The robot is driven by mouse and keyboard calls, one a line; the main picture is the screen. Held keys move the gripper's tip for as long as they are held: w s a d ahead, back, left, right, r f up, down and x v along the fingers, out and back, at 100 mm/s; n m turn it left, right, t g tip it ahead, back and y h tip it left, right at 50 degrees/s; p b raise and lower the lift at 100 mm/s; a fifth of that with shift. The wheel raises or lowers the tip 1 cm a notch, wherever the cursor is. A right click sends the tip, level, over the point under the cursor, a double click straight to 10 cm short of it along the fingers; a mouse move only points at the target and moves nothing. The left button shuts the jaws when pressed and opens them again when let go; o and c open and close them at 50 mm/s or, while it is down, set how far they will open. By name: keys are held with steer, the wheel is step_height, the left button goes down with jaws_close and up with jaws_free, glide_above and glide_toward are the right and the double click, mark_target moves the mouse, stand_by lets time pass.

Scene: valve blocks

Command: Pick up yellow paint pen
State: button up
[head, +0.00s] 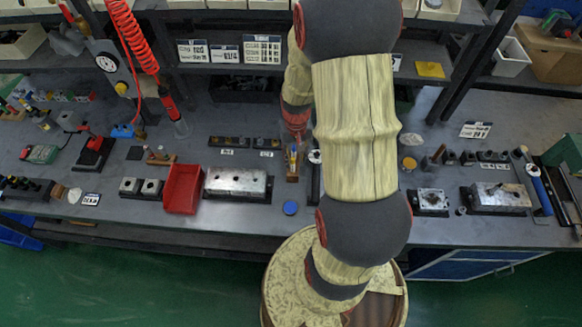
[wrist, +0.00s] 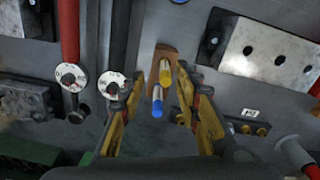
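The yellow paint pen (wrist: 165,73) stands in a small brown wooden holder (wrist: 164,56), together with a blue-ended pen (wrist: 157,106). My gripper (wrist: 160,80) is open in the wrist view. Its two yellow-and-black fingers reach to either side of the pens, with gaps visible. I cannot tell how far above the pens the fingertips are. In the head view the holder (head: 293,178) and a yellow pen (head: 292,156) show just below my gripper (head: 295,136). My arm hides part of the bench to the right.
A metal block with holes (head: 236,184) and a red bin (head: 183,188) stand left of the holder. A blue disc (head: 291,208) lies near the bench's front edge.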

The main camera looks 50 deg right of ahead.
mark_target(293, 165)
steer(key=f, duration=0.4)
steer(key=f+b, duration=0.1)
steer(key=shift+w+a+f, duration=0.15)
steer(key=shift+w+f, duration=0.25)
steer(key=shift+c, duration=1.4)
jaws_close()
